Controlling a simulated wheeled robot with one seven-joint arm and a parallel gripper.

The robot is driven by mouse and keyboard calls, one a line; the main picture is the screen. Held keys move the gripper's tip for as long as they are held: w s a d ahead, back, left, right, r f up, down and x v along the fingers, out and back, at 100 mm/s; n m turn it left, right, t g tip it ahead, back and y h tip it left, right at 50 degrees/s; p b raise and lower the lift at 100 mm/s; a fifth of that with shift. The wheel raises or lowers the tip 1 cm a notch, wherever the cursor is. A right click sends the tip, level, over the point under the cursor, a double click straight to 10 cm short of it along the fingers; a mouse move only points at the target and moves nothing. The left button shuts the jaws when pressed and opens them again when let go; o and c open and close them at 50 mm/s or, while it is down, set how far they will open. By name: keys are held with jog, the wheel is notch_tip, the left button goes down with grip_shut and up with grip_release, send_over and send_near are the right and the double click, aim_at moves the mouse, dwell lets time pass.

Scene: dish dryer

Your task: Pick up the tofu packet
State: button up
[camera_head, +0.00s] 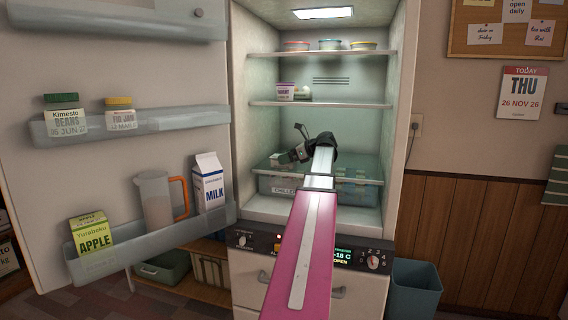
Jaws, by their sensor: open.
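My arm reaches into the open fridge, and my black gripper (291,157) is at its end, over the left part of the clear chill drawer (275,185). The gripper is open, but its fingertips are small and partly dark here. A small pale item (277,160) shows at the drawer's left, close to the gripper; I cannot tell whether they touch. More pale packets (357,172) show dimly through the drawer's right side. I cannot tell which item is the tofu packet. My arm hides the drawer's middle.
A shelf (340,104) above the gripper holds a purple-lidded tub (286,91). Lidded bowls (330,44) stand on the top shelf. The open door at left holds jars, a jug (157,200), a milk carton (208,183) and an apple carton (91,233).

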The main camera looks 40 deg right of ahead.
jog(key=c, duration=1)
jog(key=shift+c, duration=0.3)
jog(key=shift+r, duration=0.1)
jog(key=shift+r, duration=0.85)
jog(key=shift+s+a+r, duration=0.3)
jog(key=shift+s+r, duration=0.2)
jog(key=shift+r, duration=0.35)
jog(key=s+a, duration=0.4)
jog(key=s, duration=0.3)
jog(key=s+a, duration=0.4)
jog(key=s, duration=0.3)
jog(key=shift+s, duration=0.4)
